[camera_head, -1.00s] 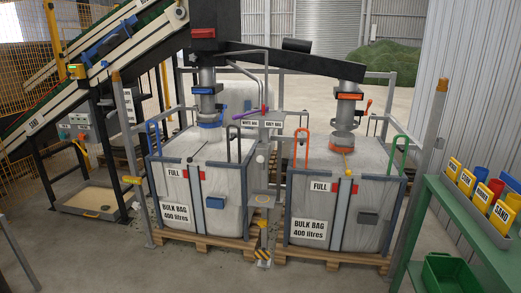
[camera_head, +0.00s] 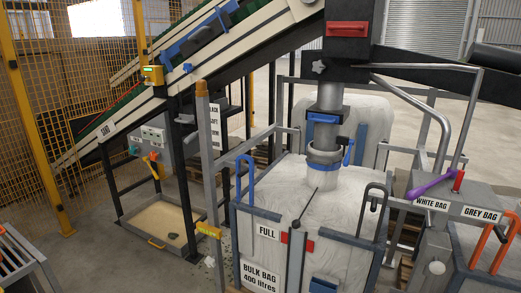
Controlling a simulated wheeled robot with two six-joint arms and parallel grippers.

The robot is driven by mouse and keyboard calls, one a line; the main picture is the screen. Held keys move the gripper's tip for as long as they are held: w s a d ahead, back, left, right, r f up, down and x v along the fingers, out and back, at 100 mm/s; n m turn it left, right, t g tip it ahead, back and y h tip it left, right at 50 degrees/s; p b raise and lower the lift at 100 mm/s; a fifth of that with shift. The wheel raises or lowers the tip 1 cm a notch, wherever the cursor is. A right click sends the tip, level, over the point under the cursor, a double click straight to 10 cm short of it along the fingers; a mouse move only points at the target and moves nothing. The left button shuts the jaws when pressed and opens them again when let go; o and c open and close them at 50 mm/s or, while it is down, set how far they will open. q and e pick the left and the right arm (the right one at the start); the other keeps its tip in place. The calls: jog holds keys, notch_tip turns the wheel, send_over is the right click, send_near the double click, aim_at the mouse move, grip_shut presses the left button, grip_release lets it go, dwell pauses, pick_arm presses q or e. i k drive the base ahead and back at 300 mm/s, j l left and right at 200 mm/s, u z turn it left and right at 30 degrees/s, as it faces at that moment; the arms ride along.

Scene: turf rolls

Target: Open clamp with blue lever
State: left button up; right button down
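A grey ring clamp (camera_head: 324,156) sits around the lower end of the filling spout (camera_head: 331,97), at the neck of the white bulk bag (camera_head: 300,205). Its blue lever (camera_head: 348,154) stands at the right side of the ring, roughly upright. I cannot tell from here whether the clamp is fastened. A separate blue part (camera_head: 323,118) is higher on the spout. Neither of my grippers shows in the view.
A grey rail post (camera_head: 207,160) stands left of the bag, and a blue hook (camera_head: 245,180) rises at its frame. A box with a purple lever (camera_head: 431,187) and bag labels is at the right. A sand tray (camera_head: 160,222) lies at the left.

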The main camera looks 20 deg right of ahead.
aim_at(348, 156)
jog(key=i+u, duration=0.3)
jog(key=i, duration=1.3)
jog(key=i+z, duration=0.3)
jog(key=z, duration=0.15)
jog(key=i+j+z, duration=0.25)
jog(key=z, duration=0.2)
jog(key=i+j+z, duration=0.25)
jog(key=z, duration=0.2)
jog(key=i+j+z, duration=0.2)
jog(key=z, duration=0.2)
jog(key=i+j+z, duration=0.25)
jog(key=z, duration=0.15)
